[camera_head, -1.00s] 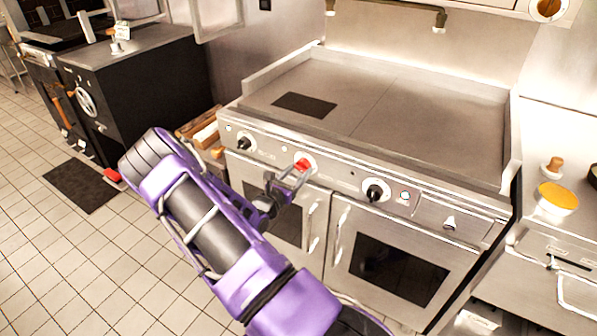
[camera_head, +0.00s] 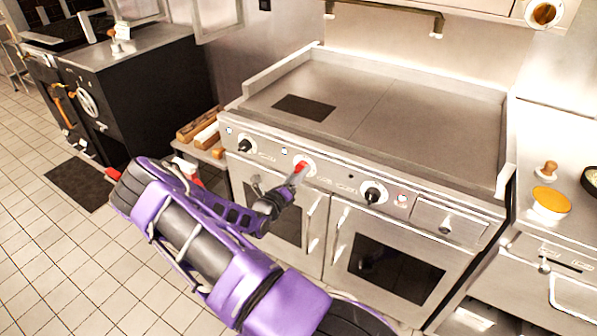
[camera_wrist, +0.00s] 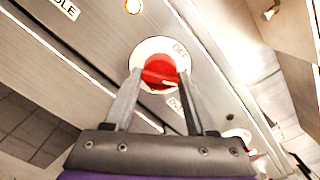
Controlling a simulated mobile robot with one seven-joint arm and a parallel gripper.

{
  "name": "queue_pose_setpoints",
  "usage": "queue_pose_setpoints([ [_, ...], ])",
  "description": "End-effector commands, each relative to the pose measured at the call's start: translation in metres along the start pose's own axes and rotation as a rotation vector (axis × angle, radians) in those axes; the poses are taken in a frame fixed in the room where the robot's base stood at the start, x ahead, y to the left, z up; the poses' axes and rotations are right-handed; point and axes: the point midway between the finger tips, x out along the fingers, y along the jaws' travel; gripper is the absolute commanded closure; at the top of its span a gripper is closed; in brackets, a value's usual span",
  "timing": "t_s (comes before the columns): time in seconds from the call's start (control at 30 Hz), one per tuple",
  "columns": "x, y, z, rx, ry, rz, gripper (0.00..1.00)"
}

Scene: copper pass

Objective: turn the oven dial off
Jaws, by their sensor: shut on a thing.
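The oven dial (camera_head: 301,167) is a red knob on a round white plate on the front panel of the range. In the wrist view the red dial (camera_wrist: 160,72) sits between my two fingers, with "OFF" printed on the plate at its upper right. The white line on the knob points to the right, below the "OFF" mark. My gripper (camera_wrist: 158,88) is shut on the dial, one finger on each side. In the head view my gripper (camera_head: 297,176) reaches the dial from the front; its fingertips partly hide the knob.
Black knobs (camera_head: 375,194) (camera_head: 246,143) flank the dial on the same panel. Oven doors with upright handles (camera_head: 338,243) lie below. The flat griddle (camera_head: 420,110) is on top. A counter with a yellow-topped container (camera_head: 554,200) stands at the right. Open tiled floor is at the left.

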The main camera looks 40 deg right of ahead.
Motion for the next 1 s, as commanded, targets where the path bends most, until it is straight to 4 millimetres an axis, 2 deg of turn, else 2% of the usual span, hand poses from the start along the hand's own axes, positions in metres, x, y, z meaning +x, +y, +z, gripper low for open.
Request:
queue_pose_setpoints([
  [0.7, -0.0009, -0.0011, -0.0001, -0.675, 0.0, 0.002, 1.0],
  [1.0, -0.0009, -0.0011, 0.0, -0.891, 0.001, 0.002, 1.0],
])
